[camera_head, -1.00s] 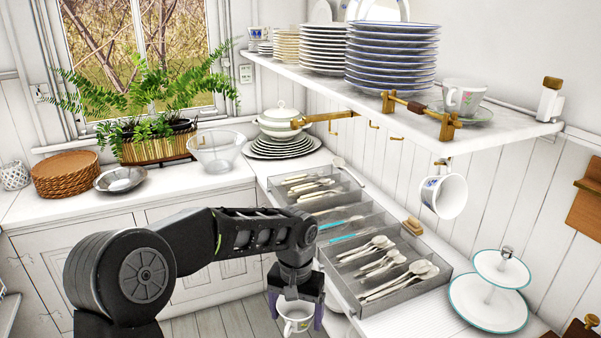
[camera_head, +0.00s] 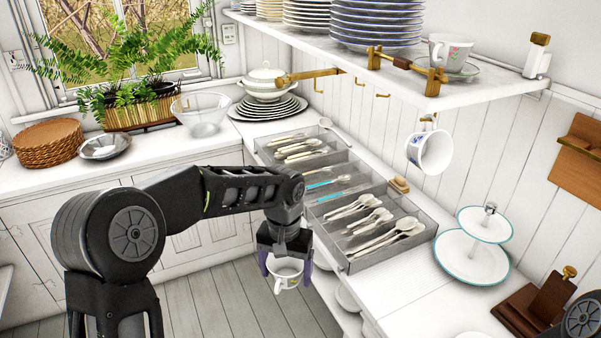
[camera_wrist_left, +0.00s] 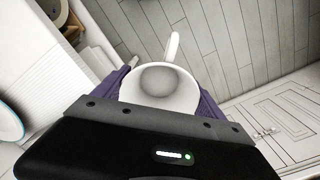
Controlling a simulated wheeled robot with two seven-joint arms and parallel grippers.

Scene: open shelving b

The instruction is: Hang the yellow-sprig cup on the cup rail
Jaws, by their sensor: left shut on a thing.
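My left gripper (camera_head: 285,268) is shut on a white cup (camera_head: 286,277) and holds it upright in front of the counter, over the floor. The cup has a small yellowish-green mark near its base. In the left wrist view the cup (camera_wrist_left: 160,88) sits between the purple fingers, its mouth toward the camera and its handle pointing up in the picture. The cup rail shows as several brass hooks (camera_head: 382,96) under the shelf. A blue-patterned cup (camera_head: 432,152) hangs from the rightmost visible hook; the hooks left of it are bare. My right gripper is not in view.
The shelf (camera_head: 470,97) above carries plate stacks and a floral cup (camera_head: 450,52). A grey cutlery tray (camera_head: 344,258) lies on the counter below the hooks. A two-tier stand (camera_head: 468,262) and a wooden block (camera_head: 540,305) stand right. Floor left of the counter is clear.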

